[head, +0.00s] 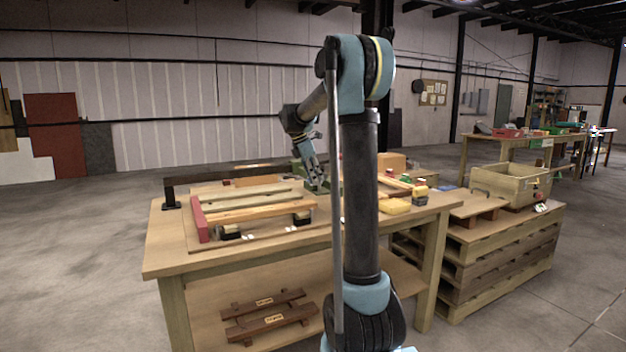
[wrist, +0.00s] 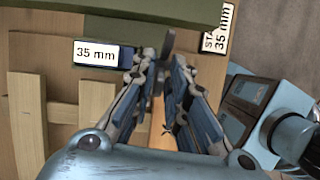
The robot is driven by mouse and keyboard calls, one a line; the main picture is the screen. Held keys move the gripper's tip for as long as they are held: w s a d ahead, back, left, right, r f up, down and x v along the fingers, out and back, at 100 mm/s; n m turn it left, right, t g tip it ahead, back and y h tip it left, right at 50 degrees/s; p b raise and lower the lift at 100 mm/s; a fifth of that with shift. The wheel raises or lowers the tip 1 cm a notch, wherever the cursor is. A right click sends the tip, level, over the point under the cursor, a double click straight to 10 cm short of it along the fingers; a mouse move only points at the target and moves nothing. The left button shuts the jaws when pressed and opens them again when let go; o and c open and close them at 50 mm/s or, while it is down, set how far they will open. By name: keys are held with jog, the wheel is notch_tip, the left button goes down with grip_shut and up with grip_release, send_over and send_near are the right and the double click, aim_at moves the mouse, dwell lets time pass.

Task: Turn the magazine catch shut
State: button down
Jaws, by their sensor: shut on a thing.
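My gripper (head: 316,186) reaches down at the far side of the workbench in the head view. In the wrist view its two blue-and-grey fingers (wrist: 166,68) are close together at the tips, shut on a small grey piece that looks like the magazine catch (wrist: 168,44). The fingers hide most of this piece, so its turn angle cannot be told. A green body (wrist: 120,10), apparently the magazine, crosses the top of the wrist view just beyond the fingertips. A "35 mm" label (wrist: 95,53) sits left of the fingers, and another label (wrist: 220,28) sits to the right.
The workbench (head: 165,250) carries a wooden rail frame (head: 265,211) with a red end block (head: 194,219). A yellow block (head: 394,206) and small bottles stand to the right. A wooden crate (head: 510,188) rests on stacked pallets (head: 495,262). The floor at left is clear.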

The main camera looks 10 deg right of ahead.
jog(key=m, duration=0.2)
jog(key=m+g, duration=0.1)
jog(key=m, duration=0.1)
jog(key=shift+w+g, duration=0.3)
jog(key=shift+w, duration=0.1)
jog(key=m, duration=0.2)
jog(key=m+g, duration=0.1)
jog(key=m, duration=0.1)
jog(key=shift+w+d+m+g, duration=0.2)
jog(key=shift+w+m+g, duration=0.1)
jog(key=shift+w, duration=0.05)
jog(key=m, duration=0.1)
jog(key=m+g+y, duration=0.1)
jog(key=m, duration=0.2)
jog(key=shift+w+d, duration=0.25)
jog(key=shift+w+d+m+g+y, duration=0.15)
jog(key=shift+m+g+y, duration=0.25)
jog(key=shift+m, duration=0.65)
jog(key=shift+s+d+m+g+y, duration=0.15)
jog(key=shift+m+y, duration=0.35)
jog(key=shift+m, duration=0.55)
jog(key=shift+w, duration=0.1)
jog(key=c, duration=1.8)
grip_release()
jog(key=shift+o, duration=0.2)
jog(key=shift+a, duration=0.1)
